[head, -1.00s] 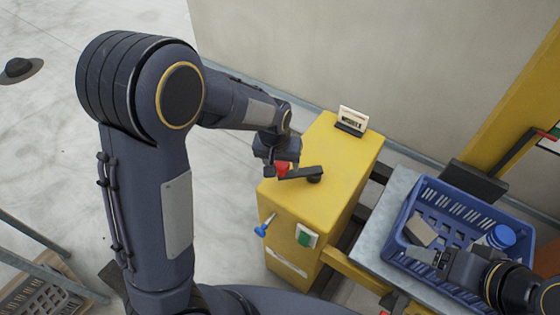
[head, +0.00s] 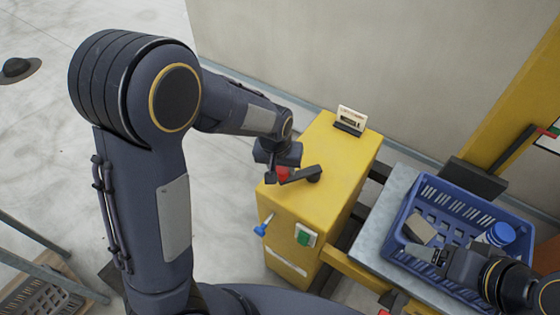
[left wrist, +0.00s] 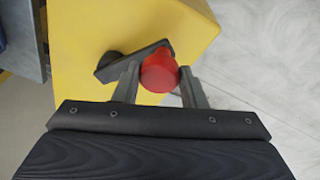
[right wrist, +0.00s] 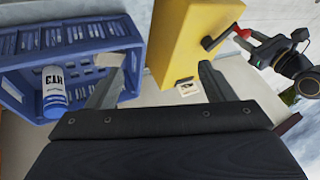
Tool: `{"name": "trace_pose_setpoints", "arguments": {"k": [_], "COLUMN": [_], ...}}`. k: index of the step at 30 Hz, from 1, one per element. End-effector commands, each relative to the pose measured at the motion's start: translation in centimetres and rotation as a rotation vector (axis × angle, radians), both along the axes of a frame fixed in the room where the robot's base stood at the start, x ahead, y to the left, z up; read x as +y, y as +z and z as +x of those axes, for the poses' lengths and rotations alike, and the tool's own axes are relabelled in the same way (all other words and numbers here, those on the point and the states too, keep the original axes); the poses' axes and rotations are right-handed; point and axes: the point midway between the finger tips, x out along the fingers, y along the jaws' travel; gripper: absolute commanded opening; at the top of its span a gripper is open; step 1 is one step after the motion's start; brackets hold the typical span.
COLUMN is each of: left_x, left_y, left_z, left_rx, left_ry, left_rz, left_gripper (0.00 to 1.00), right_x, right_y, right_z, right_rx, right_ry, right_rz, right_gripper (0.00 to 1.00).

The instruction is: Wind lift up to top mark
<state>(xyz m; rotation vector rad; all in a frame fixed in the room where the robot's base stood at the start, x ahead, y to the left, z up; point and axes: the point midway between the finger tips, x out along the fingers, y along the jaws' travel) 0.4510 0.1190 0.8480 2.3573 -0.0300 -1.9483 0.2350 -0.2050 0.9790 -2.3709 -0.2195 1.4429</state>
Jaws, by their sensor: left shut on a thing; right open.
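A black crank arm (head: 302,175) with a red knob (head: 283,174) sits on top of the yellow winch box (head: 335,165). My left gripper (head: 281,177) is shut on the red knob. In the left wrist view the knob (left wrist: 160,72) sits between both fingers, with the crank arm slanting up-left of it to its hub. The lift platform (head: 385,235) carries a blue crate (head: 405,215) beside the yellow mast (head: 500,100). My right gripper (head: 425,252), open, is over the crate's near side.
The crate holds a blue-lidded can (head: 501,234) and a pale block (head: 420,229). A wall stands behind. Floor to the left is mostly clear.

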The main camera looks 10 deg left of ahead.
Motion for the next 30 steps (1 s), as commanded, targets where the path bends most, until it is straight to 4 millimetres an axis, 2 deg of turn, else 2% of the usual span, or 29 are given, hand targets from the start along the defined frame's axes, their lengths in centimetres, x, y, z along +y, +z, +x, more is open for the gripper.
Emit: {"name": "trace_pose_setpoints", "arguments": {"k": [1,11,21,30], "left_x": [-0.3,-0.5,-1.7,-1.7], "left_y": [-0.1,-0.1,-0.1,-0.2], "left_z": [-0.5,-0.6,-1.9,-2.0], "left_rx": [0.011,0.012,0.013,0.012], "left_ry": [-0.005,-0.005,-0.006,-0.005], "left_rz": [-0.002,-0.002,-0.002,-0.002], "left_gripper": [0.10,0.10,0.10,0.10], "right_x": [0.0,0.0,0.0,0.0], "right_y": [0.0,0.0,0.5,0.4], "right_z": [0.0,0.0,0.0,0.0], "right_rx": [0.000,0.000,0.000,0.000], "right_ry": [0.000,0.000,0.000,0.000], "right_rz": [0.000,0.000,0.000,0.000], "right_gripper": [0.76,0.76,0.76,0.76]}}
